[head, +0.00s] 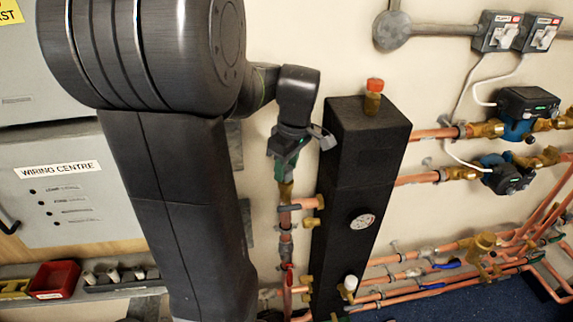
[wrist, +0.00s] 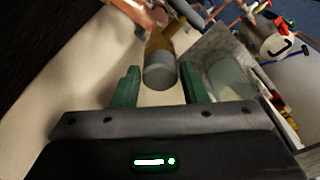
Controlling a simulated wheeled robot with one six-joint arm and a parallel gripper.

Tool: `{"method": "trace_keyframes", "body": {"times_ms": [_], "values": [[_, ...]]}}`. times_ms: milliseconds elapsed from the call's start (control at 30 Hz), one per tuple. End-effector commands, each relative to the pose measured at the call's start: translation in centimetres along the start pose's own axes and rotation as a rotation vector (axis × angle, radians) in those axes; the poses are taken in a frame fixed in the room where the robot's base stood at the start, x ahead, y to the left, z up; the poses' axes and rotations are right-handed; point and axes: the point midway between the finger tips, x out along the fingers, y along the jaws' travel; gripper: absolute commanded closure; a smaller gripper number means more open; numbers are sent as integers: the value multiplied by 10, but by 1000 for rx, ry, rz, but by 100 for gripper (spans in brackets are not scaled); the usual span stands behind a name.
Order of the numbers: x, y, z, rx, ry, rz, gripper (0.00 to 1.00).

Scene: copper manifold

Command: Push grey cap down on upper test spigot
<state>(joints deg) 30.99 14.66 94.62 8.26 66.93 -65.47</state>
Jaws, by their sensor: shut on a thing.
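The grey cap (wrist: 160,74) shows in the wrist view between the two green fingers of my gripper (wrist: 161,86), which is shut on it. The cap sits in line with the end of a brass spigot (wrist: 160,44), which joins a copper pipe (wrist: 142,12). I cannot tell how far the cap is over the spigot. In the head view my gripper (head: 287,162) points down just above the brass spigot (head: 286,191) at the top of the copper pipe, left of the black column. The cap is hidden there by the fingers.
A tall black column (head: 357,180) with a gauge (head: 362,221) and a red-topped brass fitting (head: 374,97) stands close right of my gripper. Pumps (head: 525,108) and copper pipes fill the right side. A red bin (head: 54,280) sits at lower left, below a wiring centre box (head: 70,190).

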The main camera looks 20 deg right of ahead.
Motion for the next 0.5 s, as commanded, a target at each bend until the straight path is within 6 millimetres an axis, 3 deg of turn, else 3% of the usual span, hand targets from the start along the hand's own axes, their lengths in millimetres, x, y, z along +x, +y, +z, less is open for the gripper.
{"method": "trace_keyframes", "body": {"times_ms": [500], "values": [[8,0,1,0,0,0,82]]}}
